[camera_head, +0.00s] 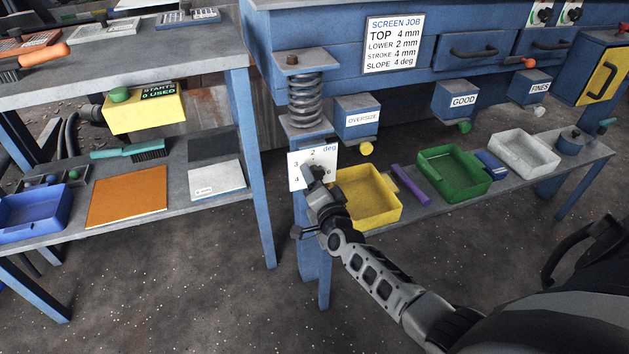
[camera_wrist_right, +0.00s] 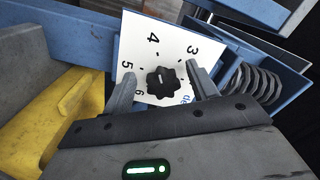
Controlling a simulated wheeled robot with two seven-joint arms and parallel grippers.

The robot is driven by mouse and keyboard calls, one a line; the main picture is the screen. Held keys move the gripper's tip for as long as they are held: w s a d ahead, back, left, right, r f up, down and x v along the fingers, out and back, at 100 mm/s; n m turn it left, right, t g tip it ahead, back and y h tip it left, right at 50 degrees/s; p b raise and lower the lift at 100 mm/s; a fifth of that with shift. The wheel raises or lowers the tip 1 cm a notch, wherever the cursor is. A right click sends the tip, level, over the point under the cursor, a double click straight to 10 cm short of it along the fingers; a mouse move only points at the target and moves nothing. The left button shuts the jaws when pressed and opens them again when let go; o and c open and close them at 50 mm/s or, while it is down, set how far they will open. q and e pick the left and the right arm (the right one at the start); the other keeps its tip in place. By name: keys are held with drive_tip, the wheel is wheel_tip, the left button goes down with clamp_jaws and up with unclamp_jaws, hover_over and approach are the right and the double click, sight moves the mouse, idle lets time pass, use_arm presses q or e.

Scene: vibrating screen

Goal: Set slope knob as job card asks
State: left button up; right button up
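The job card (camera_head: 394,44) on the blue frame reads top 4 mm, lower 2 mm, stroke 4 mm, slope 4 deg. The white slope dial (camera_head: 298,159) is below the spring; in the head view my right gripper (camera_head: 317,178) covers part of it and hides the knob. In the right wrist view the dial (camera_wrist_right: 146,30) shows 3, 4, 5, 6 and part of "deg". The black lobed slope knob (camera_wrist_right: 163,83) is between the fingers of my right gripper (camera_wrist_right: 160,72), which are open with gaps on both sides. Where the knob points is unclear. My left gripper is not in view.
The coil spring (camera_head: 304,98) is just above the dial. A yellow bin (camera_head: 388,216) stands close right of my right gripper. A green bin (camera_head: 478,187) and a white bin (camera_head: 540,165) are further right. A bench (camera_head: 240,92) with a lower shelf stands left.

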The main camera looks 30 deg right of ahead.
use_arm(q)
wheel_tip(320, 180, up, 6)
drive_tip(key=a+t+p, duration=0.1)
drive_tip(key=p, duration=0.2)
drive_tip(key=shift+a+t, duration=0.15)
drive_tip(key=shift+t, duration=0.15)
use_arm(e)
drive_tip(key=v, duration=1.6)
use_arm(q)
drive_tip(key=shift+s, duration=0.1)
